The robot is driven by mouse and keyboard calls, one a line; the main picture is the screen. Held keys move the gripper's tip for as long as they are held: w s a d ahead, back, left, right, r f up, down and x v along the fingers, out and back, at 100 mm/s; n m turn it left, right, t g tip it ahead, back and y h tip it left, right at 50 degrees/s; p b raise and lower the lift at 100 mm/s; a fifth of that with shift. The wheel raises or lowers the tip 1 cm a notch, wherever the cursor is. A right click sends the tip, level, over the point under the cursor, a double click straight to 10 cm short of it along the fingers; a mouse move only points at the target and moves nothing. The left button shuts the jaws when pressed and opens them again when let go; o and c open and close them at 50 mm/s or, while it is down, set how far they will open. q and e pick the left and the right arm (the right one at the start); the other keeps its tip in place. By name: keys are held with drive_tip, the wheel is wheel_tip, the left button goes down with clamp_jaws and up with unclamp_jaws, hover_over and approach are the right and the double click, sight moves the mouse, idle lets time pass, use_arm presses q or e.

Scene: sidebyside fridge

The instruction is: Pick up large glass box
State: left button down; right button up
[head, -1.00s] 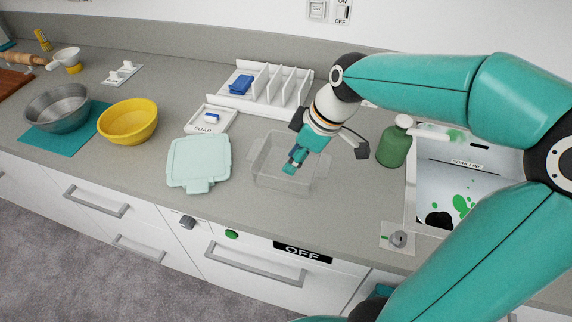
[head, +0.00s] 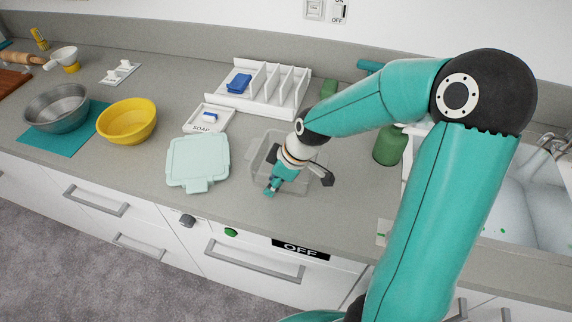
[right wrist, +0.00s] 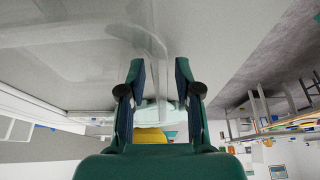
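The large glass box (head: 257,158) is clear and stands open on the grey counter, right of a pale green lid (head: 198,160). My right gripper (head: 271,188) is low over the box's near left part in the head view and hides some of it. In the right wrist view, my right gripper (right wrist: 158,72) has its two fingers apart. The clear wall of the box (right wrist: 100,38) shows beyond and close to the fingertips; whether it is between them or touching I cannot tell. My left gripper is not in view.
A soap tray (head: 207,118) and a white rack (head: 272,95) stand behind. A yellow bowl (head: 127,122) and a metal bowl (head: 57,108) are left. A green bottle (head: 388,147) and the sink (head: 510,215) are right. The counter's front edge is close to the box.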

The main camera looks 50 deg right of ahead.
clamp_jaws()
drive_tip(key=shift+r, duration=0.15)
idle(0.4)
